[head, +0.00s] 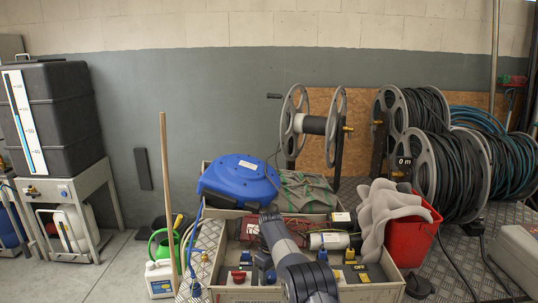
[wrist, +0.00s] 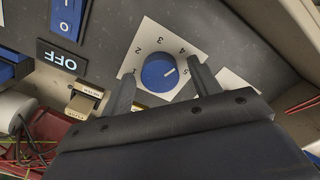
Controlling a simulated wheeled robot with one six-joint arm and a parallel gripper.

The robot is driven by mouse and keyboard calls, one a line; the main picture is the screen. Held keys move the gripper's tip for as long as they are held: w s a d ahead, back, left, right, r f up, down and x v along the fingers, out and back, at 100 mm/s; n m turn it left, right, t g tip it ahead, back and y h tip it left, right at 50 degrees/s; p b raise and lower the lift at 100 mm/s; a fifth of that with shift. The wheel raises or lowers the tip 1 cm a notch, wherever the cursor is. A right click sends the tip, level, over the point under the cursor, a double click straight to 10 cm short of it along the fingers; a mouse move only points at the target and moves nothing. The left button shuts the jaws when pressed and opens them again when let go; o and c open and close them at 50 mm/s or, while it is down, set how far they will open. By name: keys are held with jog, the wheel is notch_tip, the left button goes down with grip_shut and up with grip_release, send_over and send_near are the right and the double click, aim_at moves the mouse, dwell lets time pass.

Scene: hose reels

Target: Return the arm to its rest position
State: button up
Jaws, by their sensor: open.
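My gripper (wrist: 161,68) is open in the wrist view, with one dark finger on each side of a round blue dial knob (wrist: 157,75). In the head view my arm (head: 292,262) reaches over the grey control box at the bottom middle. My gripper's fingers cannot be made out there.
In the wrist view, an OFF label (wrist: 62,57), a blue switch (wrist: 66,18) and a cream switch (wrist: 84,101) lie nearby. In the head view, a red bucket (head: 401,241), a blue reel (head: 238,180) and a wooden pole (head: 167,190) stand around the box.

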jog(key=shift+n, duration=0.8)
jog(key=shift+r, duration=0.1)
